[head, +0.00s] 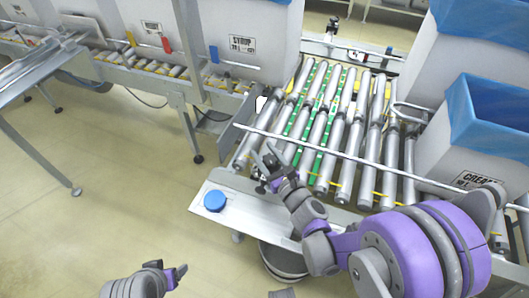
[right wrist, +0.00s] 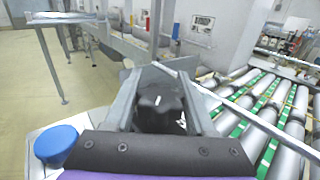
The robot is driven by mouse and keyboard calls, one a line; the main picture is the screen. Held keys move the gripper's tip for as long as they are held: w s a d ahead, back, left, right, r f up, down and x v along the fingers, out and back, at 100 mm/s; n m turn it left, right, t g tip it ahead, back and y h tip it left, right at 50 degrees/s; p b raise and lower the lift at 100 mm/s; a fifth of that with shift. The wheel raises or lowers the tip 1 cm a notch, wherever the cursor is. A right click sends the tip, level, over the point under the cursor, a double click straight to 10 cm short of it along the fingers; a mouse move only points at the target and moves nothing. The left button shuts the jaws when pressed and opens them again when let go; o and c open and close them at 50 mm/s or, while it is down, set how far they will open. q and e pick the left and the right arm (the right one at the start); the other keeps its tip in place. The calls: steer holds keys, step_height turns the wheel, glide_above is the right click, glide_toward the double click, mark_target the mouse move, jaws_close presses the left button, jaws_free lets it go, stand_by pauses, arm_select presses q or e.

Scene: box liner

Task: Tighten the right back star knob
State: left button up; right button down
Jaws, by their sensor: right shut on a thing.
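A black star knob (right wrist: 160,103) sits between the two grey fingers in the right wrist view, at the near corner of the roller conveyor. My right gripper (head: 267,166) is shut on this knob, with one finger on either side of it. In the head view the fingers and wrist largely hide the knob, and only dark bits show.
A guide rail (head: 350,157) crosses above the rollers close to my right gripper. A blue round button (head: 214,201) is on the metal plate beside it. Boxes with blue liners (head: 490,115) stand at the right. Floor at the left is open.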

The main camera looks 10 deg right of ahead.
mark_target(274, 166)
steer(key=shift+c, duration=1.2)
jaws_free()
steer(key=v, duration=1.1)
steer(key=shift+b, duration=0.3)
